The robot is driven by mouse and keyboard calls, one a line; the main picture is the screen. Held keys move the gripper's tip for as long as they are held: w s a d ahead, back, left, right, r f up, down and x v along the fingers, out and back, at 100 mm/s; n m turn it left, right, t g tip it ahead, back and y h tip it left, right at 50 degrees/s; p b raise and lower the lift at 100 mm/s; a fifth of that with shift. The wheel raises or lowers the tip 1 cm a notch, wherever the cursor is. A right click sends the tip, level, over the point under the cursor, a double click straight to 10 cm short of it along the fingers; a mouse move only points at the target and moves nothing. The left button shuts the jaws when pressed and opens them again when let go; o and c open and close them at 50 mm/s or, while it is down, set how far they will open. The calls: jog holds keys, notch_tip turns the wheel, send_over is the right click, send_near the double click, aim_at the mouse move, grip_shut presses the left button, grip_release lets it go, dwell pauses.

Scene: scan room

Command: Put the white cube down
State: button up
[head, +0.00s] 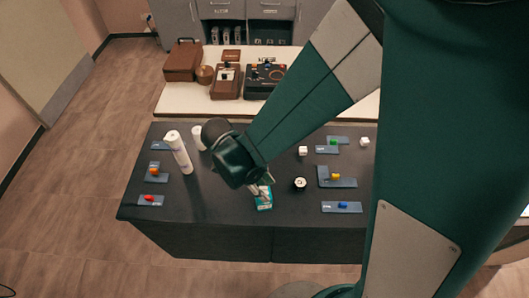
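Two small white cubes show in the head view: one white cube (303,150) stands on the dark table right of my gripper, and another white cube (364,141) stands farther right near the far edge. My gripper (263,190) points down over the front middle of the table (225,233), above or on a teal and white item (264,204). My arm's wrist hides most of the fingers. I cannot tell whether they are open or shut, or whether they hold anything.
White cylinders (179,152) stand left of my arm. Blue-grey mats bear red (149,198), orange (154,170), green (334,142), yellow (336,176) and blue (343,205) pieces. Brown cases (184,61) stand on a pale bench behind.

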jog(key=shift+r, duration=0.2)
dwell(0.3)
jog(key=p+v, duration=0.1)
jog(key=v, duration=1.1)
jog(key=shift+d, duration=0.15)
dwell(0.6)
jog(key=d+r+n+t+y, duration=0.1)
jog(key=d+r+n+t, duration=0.1)
jog(key=d+r+n, duration=0.3)
jog(key=d+r+n+t+y, duration=0.2)
jog(key=d+r+n, duration=0.3)
jog(key=d, duration=0.9)
jog(key=d+r+n+t+y, duration=0.1)
jog(key=d+r+n+t, duration=0.2)
jog(key=d+r+n, duration=0.2)
jog(key=shift+d+r+n+y, duration=0.3)
jog(key=shift+d+n, duration=1.2)
jog(key=shift+d, duration=0.65)
